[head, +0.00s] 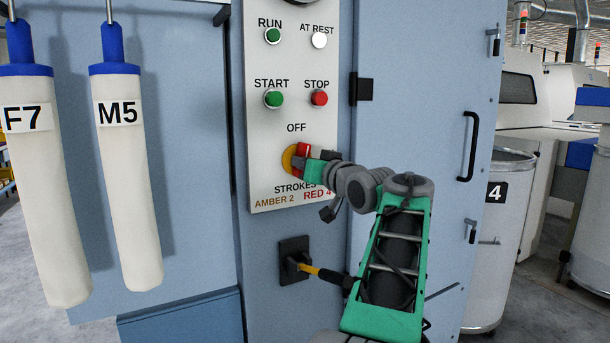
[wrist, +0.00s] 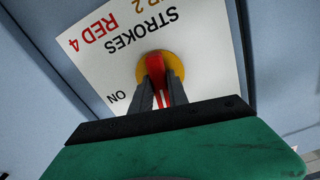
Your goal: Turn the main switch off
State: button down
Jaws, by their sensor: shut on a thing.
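The main switch is a yellow disc (head: 287,160) with a red handle (head: 303,149), low on the white control panel under the word OFF. The disc (wrist: 172,62) and the handle (wrist: 153,63) also show in the wrist view. My gripper (head: 306,163) is at the handle, its dark fingers (wrist: 159,82) on either side of it and shut on it. The word ON shows in the wrist view, left of the fingers; in the head view it is hidden behind my gripper. I cannot tell exactly how far the handle is turned.
Above the switch are the green START button (head: 274,99), red STOP button (head: 319,98) and two lamps. Two hanging white cylinders (head: 130,180) are at left; a door handle (head: 469,146) is at right.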

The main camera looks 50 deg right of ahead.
jog(key=shift+f+n+b, duration=0.1)
jog(key=shift+n+b, duration=0.6)
jog(key=shift+n, duration=0.4)
jog(key=c, duration=1.3)
grip_release()
jog(key=v, duration=0.7)
jog(key=shift+s, duration=0.4)
